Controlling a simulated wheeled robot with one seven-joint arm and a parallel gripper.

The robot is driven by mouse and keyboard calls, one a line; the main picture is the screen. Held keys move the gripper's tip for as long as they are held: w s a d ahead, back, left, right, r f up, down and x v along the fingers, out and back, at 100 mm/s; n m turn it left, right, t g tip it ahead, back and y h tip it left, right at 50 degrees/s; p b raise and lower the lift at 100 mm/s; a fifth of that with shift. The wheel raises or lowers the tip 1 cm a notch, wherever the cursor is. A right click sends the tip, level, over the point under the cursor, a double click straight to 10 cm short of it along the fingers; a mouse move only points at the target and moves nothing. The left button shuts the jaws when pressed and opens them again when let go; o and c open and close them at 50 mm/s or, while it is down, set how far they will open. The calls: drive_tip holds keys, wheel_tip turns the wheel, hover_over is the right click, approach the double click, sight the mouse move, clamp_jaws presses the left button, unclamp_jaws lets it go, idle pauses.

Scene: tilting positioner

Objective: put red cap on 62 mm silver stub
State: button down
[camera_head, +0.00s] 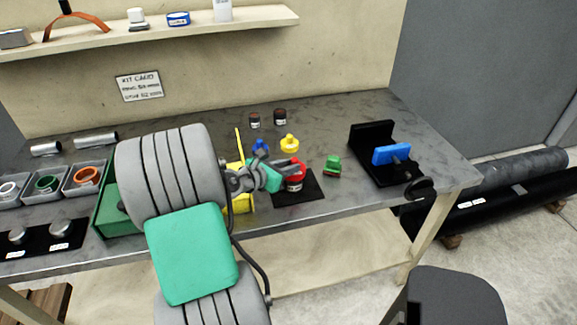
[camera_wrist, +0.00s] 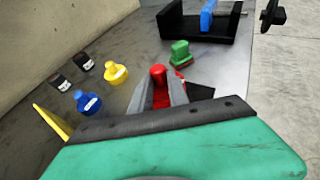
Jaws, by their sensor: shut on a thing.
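My gripper (camera_head: 284,172) is shut on the red cap (camera_head: 295,184). The cap is at the black mat (camera_head: 312,190) near the table's front edge; I cannot tell whether it touches the mat. In the wrist view, the cap's red knob (camera_wrist: 158,71) shows between the two grey fingers of my gripper (camera_wrist: 160,94), and the rest is mostly hidden. Several silver pieces are at the left in the head view: two tubes lying down (camera_head: 95,140) (camera_head: 46,148) and two round pieces (camera_head: 60,228) (camera_head: 17,235) on a dark labelled plate. No label there is readable, so I cannot tell which is 62 mm.
A yellow cap (camera_head: 289,143), a blue cap (camera_head: 260,145), a green piece (camera_head: 333,166) and two dark jars (camera_head: 280,116) surround the mat. A black fixture (camera_head: 371,137) with a blue block (camera_head: 391,153) stands right. Grey bins (camera_head: 84,179) and a green box (camera_head: 120,215) are left.

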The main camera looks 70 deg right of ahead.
drive_tip(key=c, duration=1.7)
unclamp_jaws()
drive_tip(key=shift+a+f, duration=0.25)
drive_tip(key=shift+f, duration=0.6)
drive_tip(key=o, duration=0.5)
drive_tip(key=shift+d+r, duration=0.1)
drive_tip(key=shift+r, duration=0.2)
